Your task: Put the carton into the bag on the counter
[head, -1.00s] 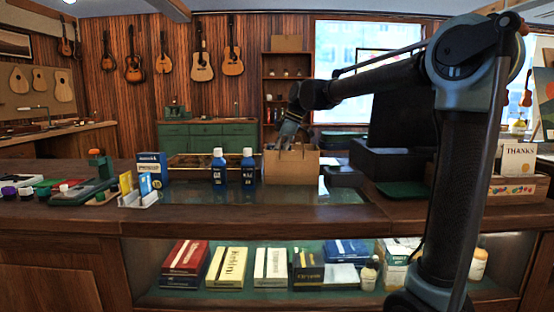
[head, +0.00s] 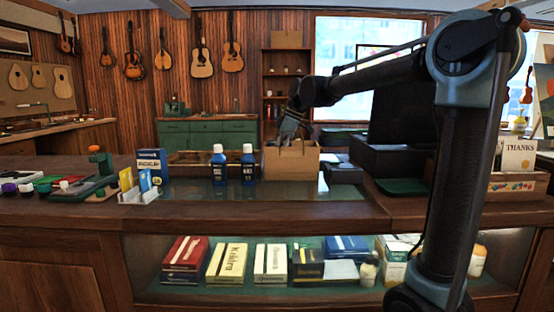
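A brown paper bag (head: 291,163) stands upright on the counter (head: 210,205), right of two blue bottles. My gripper (head: 289,137) points down at the bag's open top, with its fingertips at or just inside the mouth. The bag's front wall hides what is below the rim. I cannot tell whether the fingers are open or shut, or whether they hold anything. No carton shows clearly in the gripper. A blue-and-white box (head: 152,164) stands on the counter at the left; I cannot tell whether it is the carton.
Two blue bottles (head: 219,166) stand close beside the bag. A card holder (head: 139,194) sits near the blue-and-white box. A dark register (head: 392,160) stands right of the bag, behind my arm. Boxes fill the glass case below. The counter front between card holder and register is mostly clear.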

